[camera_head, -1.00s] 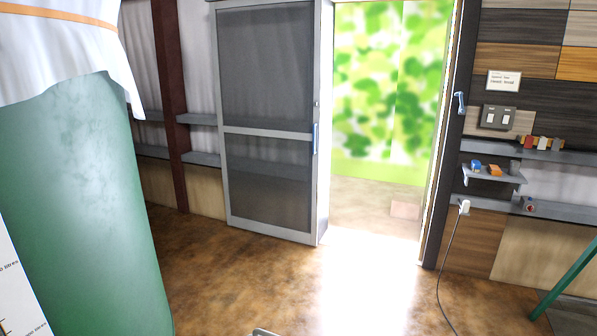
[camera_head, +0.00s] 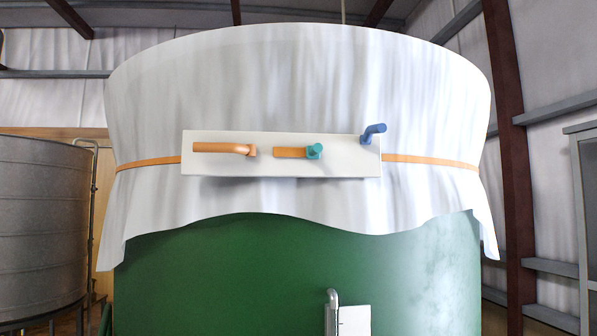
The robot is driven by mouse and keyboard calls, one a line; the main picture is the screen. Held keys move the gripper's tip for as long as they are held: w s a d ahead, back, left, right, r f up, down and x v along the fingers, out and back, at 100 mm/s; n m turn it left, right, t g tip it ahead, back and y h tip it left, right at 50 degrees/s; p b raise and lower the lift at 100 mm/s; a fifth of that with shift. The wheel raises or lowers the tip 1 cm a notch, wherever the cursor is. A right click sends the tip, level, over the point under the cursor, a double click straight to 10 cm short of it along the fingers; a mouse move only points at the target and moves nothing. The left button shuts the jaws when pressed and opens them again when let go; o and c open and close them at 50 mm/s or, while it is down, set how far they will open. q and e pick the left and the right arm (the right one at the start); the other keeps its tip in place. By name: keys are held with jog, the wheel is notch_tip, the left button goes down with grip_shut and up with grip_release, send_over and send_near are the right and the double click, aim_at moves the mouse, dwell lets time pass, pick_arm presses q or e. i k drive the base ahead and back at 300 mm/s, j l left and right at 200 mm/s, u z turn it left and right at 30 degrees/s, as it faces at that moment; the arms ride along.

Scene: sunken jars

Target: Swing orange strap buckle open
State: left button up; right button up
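An orange strap (camera_head: 430,160) runs around a white cloth cover (camera_head: 300,80) draped over the top of a large green tank (camera_head: 240,270). A white plate (camera_head: 345,170) sits on the strap at the front of the cover. On the plate are an orange lever-like handle (camera_head: 223,148) at left, a short orange piece (camera_head: 289,153) with a teal part (camera_head: 315,151) in the middle, and a blue hook-shaped handle (camera_head: 373,133) at the right edge. I cannot tell which of these is the buckle. Neither of my grippers shows.
A grey ribbed metal tank (camera_head: 42,220) stands at the left, with a bent pipe (camera_head: 94,185) beside it. A white panel with a grey pipe (camera_head: 334,300) is low on the green tank's front. A dark red post (camera_head: 507,130) and a grey frame (camera_head: 580,200) stand at the right.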

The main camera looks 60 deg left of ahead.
aim_at(249, 150)
jog(key=u, duration=2.3)
